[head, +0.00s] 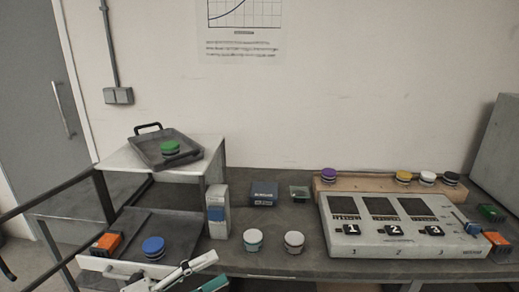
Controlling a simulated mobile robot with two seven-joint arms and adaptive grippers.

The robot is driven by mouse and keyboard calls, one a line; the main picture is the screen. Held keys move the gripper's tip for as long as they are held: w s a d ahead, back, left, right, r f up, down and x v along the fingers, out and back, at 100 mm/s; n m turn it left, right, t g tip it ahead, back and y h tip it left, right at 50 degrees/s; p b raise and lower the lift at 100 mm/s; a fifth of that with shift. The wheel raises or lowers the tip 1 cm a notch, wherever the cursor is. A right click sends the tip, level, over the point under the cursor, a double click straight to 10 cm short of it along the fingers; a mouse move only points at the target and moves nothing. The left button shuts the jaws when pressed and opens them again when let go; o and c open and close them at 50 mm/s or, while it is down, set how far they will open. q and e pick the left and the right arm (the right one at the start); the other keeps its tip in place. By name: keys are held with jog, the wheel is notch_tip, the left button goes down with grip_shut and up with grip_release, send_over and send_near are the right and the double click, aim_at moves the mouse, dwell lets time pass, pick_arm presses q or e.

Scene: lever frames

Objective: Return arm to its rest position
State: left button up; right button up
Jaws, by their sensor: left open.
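My left gripper (168,275) shows low at the left of the head view, at the front edge of the bench. It is open, with no object visible between its fingers. Part of it is cut off by the bottom edge of the picture. A blue-topped round piece (153,246) sits on the dark surface just behind it, apart from the gripper as far as I can tell. My right gripper is not in view.
A raised shelf (118,158) carries a tray (188,150) with a green-topped piece (169,147). A carton (218,212) stands beside it. Two round pieces (253,240) (294,241) are at the front. A numbered panel (380,243) fills the right side of the bench (300,265).

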pick_arm(q)
jog(key=s+a+f+n+t+y, duration=0.1)
jog(key=a+f+n+t+y, duration=0.2)
jog(key=f+n, duration=0.5)
jog(key=s+a+f+n+y, duration=0.1)
jog(key=a+f+n+y, duration=0.2)
jog(key=f+n+y, duration=0.35)
jog(key=s+a+f+n+t+y, duration=0.1)
jog(key=a+f+n+t+y, duration=0.2)
jog(key=f+n, duration=0.6)
jog(key=s+f+n+g+y, duration=0.2)
jog(key=s+f+n+g, duration=0.2)
jog(key=s+f, duration=0.5)
jog(key=shift+s+a+f+g, duration=0.15)
jog(key=shift+a+f+g, duration=0.15)
jog(key=shift+a, duration=0.15)
jog(key=shift+y, duration=0.25)
